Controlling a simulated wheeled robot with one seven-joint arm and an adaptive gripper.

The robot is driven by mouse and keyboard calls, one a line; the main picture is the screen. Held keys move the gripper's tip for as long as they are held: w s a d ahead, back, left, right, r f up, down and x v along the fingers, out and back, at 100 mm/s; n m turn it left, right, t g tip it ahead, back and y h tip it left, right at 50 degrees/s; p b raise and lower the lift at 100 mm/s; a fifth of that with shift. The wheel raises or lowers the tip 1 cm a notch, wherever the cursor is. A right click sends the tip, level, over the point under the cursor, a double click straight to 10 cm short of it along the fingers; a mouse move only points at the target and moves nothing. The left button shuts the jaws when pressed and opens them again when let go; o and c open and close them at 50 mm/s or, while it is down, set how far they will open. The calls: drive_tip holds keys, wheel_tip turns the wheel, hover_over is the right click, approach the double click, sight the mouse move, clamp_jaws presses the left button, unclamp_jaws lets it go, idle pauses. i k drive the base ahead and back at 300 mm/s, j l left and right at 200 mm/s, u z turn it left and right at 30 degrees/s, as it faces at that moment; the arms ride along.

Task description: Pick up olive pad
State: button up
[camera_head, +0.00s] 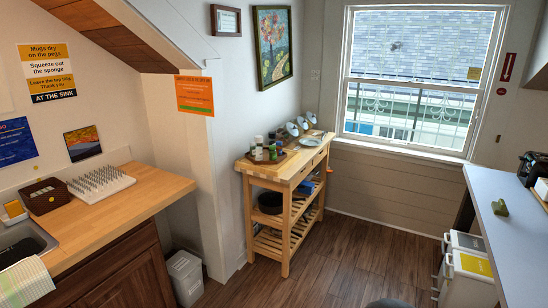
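A small olive-green pad (500,208) lies on the pale grey countertop (507,246) at the right, near the counter's left edge. It looks small and slightly uneven in shape. Nothing touches it from above. My gripper is not recognisable in this view. Only a dark rounded shape shows at the bottom edge, right of centre, and I cannot tell what part it is.
Behind the pad stand a black appliance (533,168) and a white cup (542,187). White bins (467,265) stand below the counter's left side. A wooden cart (287,190) stands under the back-left wall. A sink counter (130,205) is at left. The middle wooden floor (345,255) is clear.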

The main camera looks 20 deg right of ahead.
sight(499, 208)
drive_tip(key=i+l+z, duration=0.25)
drive_tip(key=i+z, duration=0.15)
drive_tip(key=i, duration=0.15)
drive_tip(key=i+z, duration=0.4)
drive_tip(key=i, duration=0.15)
drive_tip(key=i+z, duration=0.4)
drive_tip(key=i, duration=0.15)
drive_tip(key=i+j+z, duration=0.4)
drive_tip(key=i+l+z, duration=0.1)
drive_tip(key=i+z, duration=0.15)
drive_tip(key=z, duration=0.15)
drive_tip(key=i+z, duration=0.55)
drive_tip(key=z, duration=0.25)
drive_tip(key=i+j+z, duration=0.15)
drive_tip(key=z, duration=0.3)
drive_tip(key=i+j+z, duration=0.4)
drive_tip(key=i+z, duration=0.35)
drive_tip(key=i+j+z, duration=0.1)
drive_tip(key=z, duration=0.3)
